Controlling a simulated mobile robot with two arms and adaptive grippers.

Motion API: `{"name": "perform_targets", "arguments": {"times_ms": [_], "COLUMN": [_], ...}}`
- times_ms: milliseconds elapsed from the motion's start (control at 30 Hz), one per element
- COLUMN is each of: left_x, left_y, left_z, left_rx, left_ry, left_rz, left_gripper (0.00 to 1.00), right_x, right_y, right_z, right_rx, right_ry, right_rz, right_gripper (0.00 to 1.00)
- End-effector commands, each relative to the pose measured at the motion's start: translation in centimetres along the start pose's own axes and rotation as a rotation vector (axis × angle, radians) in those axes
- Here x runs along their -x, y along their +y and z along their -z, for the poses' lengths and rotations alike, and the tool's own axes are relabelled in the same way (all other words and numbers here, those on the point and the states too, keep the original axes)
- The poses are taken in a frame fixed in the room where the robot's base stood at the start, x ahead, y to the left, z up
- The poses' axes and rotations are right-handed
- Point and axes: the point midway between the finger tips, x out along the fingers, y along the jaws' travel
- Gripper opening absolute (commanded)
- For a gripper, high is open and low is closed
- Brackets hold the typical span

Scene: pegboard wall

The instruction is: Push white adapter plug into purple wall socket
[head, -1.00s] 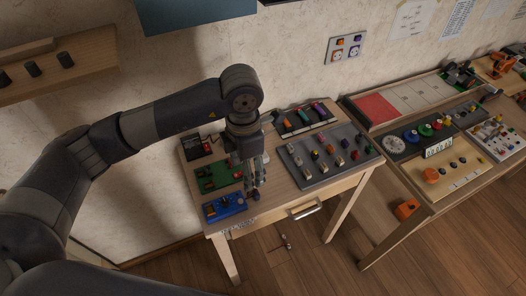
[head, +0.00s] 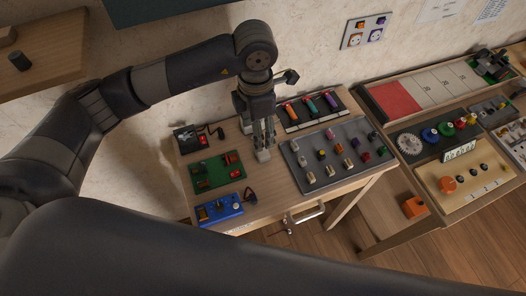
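The wall panel (head: 365,31) holds two white round sockets. The right one, the purple socket (head: 376,35), sits below a purple square, and an orange one is beside it. Nothing is visibly plugged in. Several small white pieces (head: 330,172) stand on the grey board (head: 352,185); I cannot tell whether one is the white adapter plug. My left gripper (head: 263,155) points down over the small table, left of the grey board and well below the wall panel. Its fingertips are pale and small, and I cannot tell whether they hold anything. My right gripper is not in view.
A black tray with coloured pieces (head: 307,109) lies behind the grey board. A green board (head: 217,173) and a blue block (head: 219,209) lie at left. A workbench with a red panel (head: 390,102) stands at right. The wall around the sockets is clear.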

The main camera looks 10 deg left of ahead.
Motion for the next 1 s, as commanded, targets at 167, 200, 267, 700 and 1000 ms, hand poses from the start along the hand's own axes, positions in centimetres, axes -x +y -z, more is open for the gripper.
{"name": "perform_targets", "arguments": {"times_ms": [167,200,267,700,1000], "left_x": [-2.6,-3.2,-4.0,-5.5,-8.8], "left_y": [-0.1,-0.1,-0.1,0.0,-0.5], "left_z": [0.1,0.1,0.0,-0.1,-0.7], "left_rx": [0.001,0.001,0.002,0.000,0.002], "left_ry": [0.005,0.005,0.004,0.002,0.004], "left_rz": [0.003,0.004,0.003,0.000,0.003], "left_gripper": [0.57,0.57,0.57,0.57,0.57], "right_x": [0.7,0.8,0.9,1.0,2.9], "right_y": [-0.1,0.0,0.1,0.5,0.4], "right_z": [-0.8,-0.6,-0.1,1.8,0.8], "right_rx": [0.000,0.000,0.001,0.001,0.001], "right_ry": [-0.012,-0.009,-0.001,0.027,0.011], "right_rz": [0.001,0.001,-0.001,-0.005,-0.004], "right_gripper": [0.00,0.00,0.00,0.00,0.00]}}
